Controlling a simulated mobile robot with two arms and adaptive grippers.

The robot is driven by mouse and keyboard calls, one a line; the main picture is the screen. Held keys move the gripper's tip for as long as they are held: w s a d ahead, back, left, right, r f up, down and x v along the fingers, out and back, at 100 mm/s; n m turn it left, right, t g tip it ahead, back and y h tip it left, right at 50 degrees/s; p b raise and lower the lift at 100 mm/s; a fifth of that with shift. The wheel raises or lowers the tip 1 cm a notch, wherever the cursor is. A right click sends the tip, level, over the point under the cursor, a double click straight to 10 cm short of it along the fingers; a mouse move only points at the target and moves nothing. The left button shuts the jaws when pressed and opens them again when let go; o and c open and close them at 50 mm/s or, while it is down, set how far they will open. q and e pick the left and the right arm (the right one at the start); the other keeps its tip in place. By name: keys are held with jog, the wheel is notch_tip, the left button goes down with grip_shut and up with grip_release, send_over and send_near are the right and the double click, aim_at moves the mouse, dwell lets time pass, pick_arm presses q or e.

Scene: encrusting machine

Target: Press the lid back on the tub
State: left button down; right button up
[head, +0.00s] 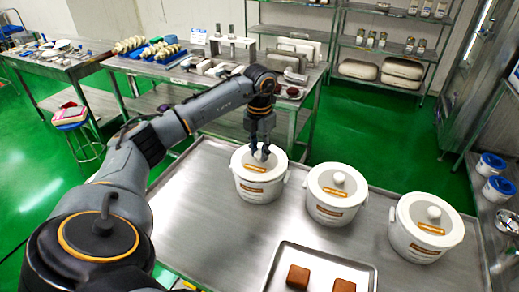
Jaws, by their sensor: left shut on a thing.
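Three white tubs with orange-brown labels stand in a row on the steel table (205,192). My left gripper (261,154) points down over the left tub (257,191) and is shut on the knob of its white lid (243,166). The fingers hide most of the knob. The lid lies over the tub's mouth; I cannot tell whether it sits fully down all round. The middle tub (325,214) and the right tub (413,246) have lids with knobs on them. My right gripper is not in view.
A steel tray (320,256) with brown blocks (298,276) lies in front of the tubs. A cluttered bench (176,75) stands behind, with shelves (385,48) at the back right. Blue-lidded containers (491,164) stand at the right edge. The table's left part is bare.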

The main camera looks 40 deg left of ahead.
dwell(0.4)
pick_arm(q)
jog(key=shift+c, duration=2.4)
grip_release()
jog(key=shift+r+p, duration=2.8)
jog(key=shift+r, duration=0.75)
jog(key=shift+c, duration=0.5)
grip_shut()
jog(key=shift+f, duration=0.3)
